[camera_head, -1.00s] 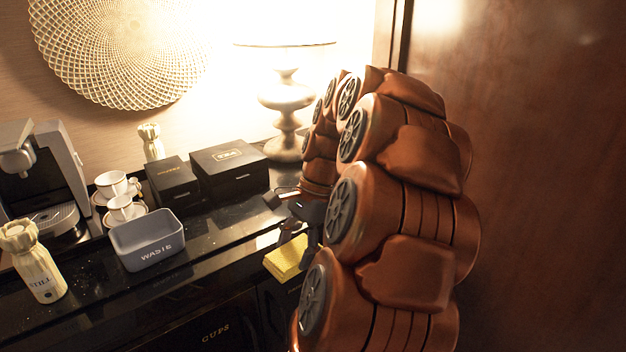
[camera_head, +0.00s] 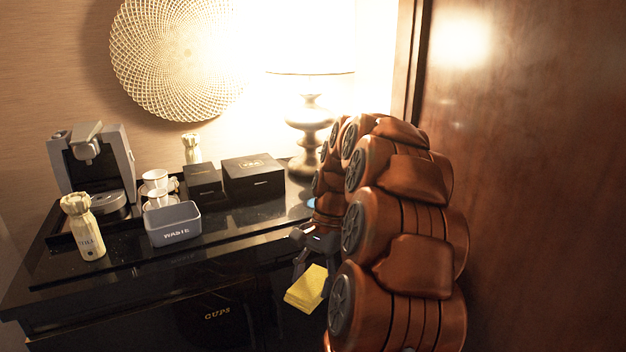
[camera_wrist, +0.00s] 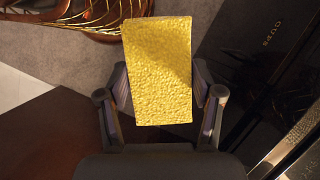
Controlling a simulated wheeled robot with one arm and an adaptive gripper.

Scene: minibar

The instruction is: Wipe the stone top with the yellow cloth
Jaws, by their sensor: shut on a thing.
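The yellow cloth (camera_head: 306,288) is a flat, textured rectangle. My gripper (camera_head: 318,262) is shut on it, in front of the counter's front face and below the level of the top. In the wrist view the cloth (camera_wrist: 158,70) fills the space between the two fingers of my gripper (camera_wrist: 160,95), with carpet and floor behind it. The stone top (camera_head: 125,262) is dark and glossy, and it lies to the left of and behind my gripper. The cloth is apart from the top. My arm hides the right end of the counter.
A grey WASTE bin (camera_head: 173,224), a cream bottle (camera_head: 84,228), a coffee machine (camera_head: 98,172), white cups (camera_head: 156,187) and two black boxes (camera_head: 253,178) stand on the top. A lamp (camera_head: 310,130) is at the back right. A front strip is bare.

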